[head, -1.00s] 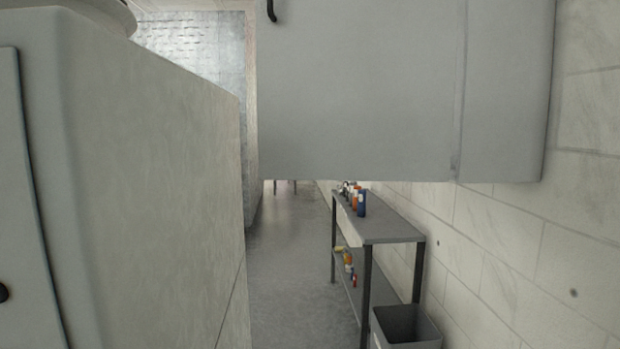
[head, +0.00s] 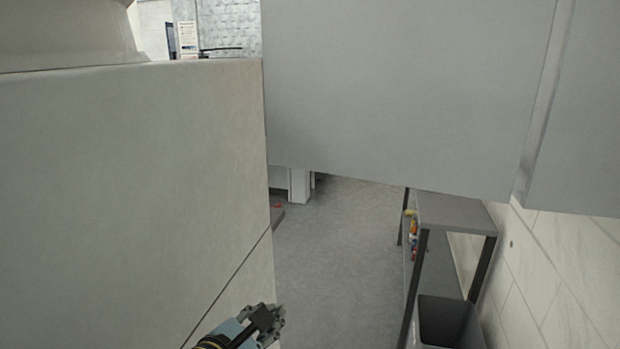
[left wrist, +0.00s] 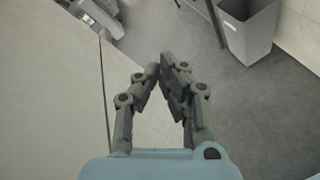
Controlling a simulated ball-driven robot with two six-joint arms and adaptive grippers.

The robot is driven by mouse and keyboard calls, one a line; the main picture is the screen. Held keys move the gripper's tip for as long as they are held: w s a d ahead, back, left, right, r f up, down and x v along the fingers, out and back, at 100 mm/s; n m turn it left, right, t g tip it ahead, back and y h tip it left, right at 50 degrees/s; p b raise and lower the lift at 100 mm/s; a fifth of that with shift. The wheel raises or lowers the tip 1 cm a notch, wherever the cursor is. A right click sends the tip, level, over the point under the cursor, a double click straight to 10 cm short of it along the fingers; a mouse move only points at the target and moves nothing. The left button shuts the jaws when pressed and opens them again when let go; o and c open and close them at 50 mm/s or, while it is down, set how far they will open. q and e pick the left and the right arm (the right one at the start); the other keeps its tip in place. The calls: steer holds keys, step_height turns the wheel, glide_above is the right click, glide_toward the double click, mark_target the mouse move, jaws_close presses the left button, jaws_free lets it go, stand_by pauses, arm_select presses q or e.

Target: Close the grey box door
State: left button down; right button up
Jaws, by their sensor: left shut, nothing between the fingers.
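The grey box door (head: 400,90) is a large flat panel filling the upper right of the head view. It reaches out from the grey box (head: 585,120) at the right wall and meets it at a vertical seam, so it looks swung open. The top of the door is cut off. My left gripper (head: 275,318) is low in the head view, below the door and apart from it. In the left wrist view its fingers (left wrist: 163,65) come together at the tips with nothing between them. The door does not clearly show there. My right gripper is not in view.
A big pale cabinet (head: 130,180) stands close on the left, beside my left gripper. A dark shelf table (head: 455,212) and a grey bin (head: 447,322) stand at the right wall. The bin also shows in the left wrist view (left wrist: 248,38). Grey floor (head: 330,260) is clear between.

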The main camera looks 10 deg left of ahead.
arm_select(q)
steer(key=w+r+n+t+p, duration=0.3)
steer(key=r+n, duration=0.4)
steer(key=r, duration=1.2)
steer(key=b, duration=0.2)
glide_toward(316, 169)
steer(key=shift+t+h, duration=0.3)
steer(key=w, duration=0.4)
steer(key=w+d, duration=0.1)
steer(key=w, duration=0.1)
steer(key=shift+f, duration=0.4)
steer(key=shift+w+d, duration=0.1)
steer(key=shift+w, duration=0.5)
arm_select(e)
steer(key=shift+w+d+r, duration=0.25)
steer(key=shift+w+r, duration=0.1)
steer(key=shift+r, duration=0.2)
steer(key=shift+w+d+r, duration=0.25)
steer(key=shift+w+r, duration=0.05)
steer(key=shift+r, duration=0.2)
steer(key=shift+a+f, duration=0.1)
